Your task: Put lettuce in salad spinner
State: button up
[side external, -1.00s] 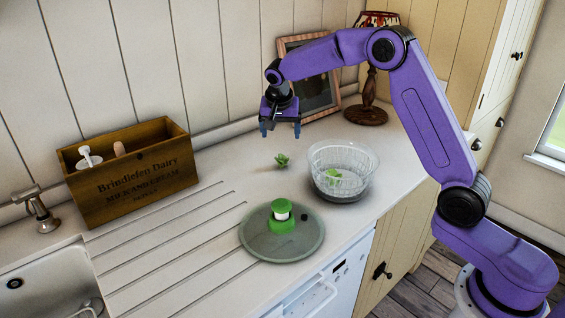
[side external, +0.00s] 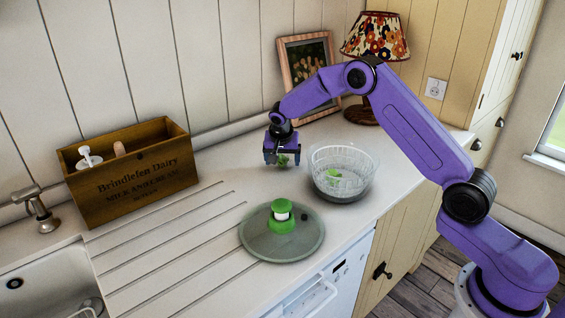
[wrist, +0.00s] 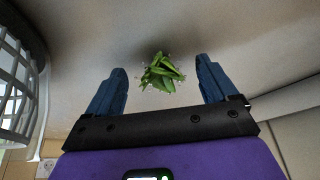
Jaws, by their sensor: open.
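A small green lettuce piece (side external: 283,160) lies on the counter to the left of the salad spinner. My gripper (side external: 283,162) is lowered over it, open. In the wrist view the lettuce (wrist: 161,72) sits between the two blue fingertips (wrist: 162,78), with a gap on each side. The clear salad spinner bowl (side external: 343,187) stands open on the counter, with another green lettuce piece (side external: 334,175) inside. The bowl's basket wall (wrist: 16,85) shows at the left of the wrist view. The spinner lid (side external: 258,243), with a green knob, lies on the counter in front.
A wooden box (side external: 130,170) with a pump bottle stands at the left, beside the sink (side external: 45,275) and tap. A picture frame (side external: 288,65) and a lamp (side external: 375,38) stand at the back. The counter between the box and lid is clear.

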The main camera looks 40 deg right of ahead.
jog(key=shift+w+f, duration=0.1)
jog(key=shift+f, duration=0.15)
jog(key=c, duration=0.7)
